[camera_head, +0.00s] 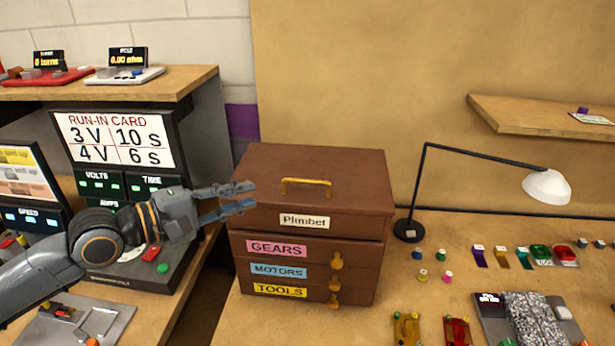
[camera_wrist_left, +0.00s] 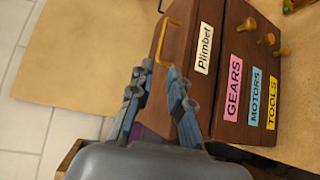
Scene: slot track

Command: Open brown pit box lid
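The brown pit box (camera_head: 312,232) stands on the wooden bench, with its lid (camera_head: 350,176) shut. A brass handle (camera_head: 306,183) is on the lid top, and a "Plimbet" label is on the lid's front. My left gripper (camera_head: 252,196) is open and empty at the box's left side, near the lid's left edge. In the left wrist view, the open fingers (camera_wrist_left: 163,92) point toward the box (camera_wrist_left: 228,75), with the handle (camera_wrist_left: 165,42) beyond their tips. Whether a finger touches the box I cannot tell. My right gripper is not in view.
Drawers labelled GEARS, MOTORS and TOOLS, with brass knobs (camera_head: 335,261), are below the lid. A desk lamp (camera_head: 408,229) stands right of the box. Small coloured parts lie farther right. A run-in station (camera_head: 125,190) is on the left, beside my left arm.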

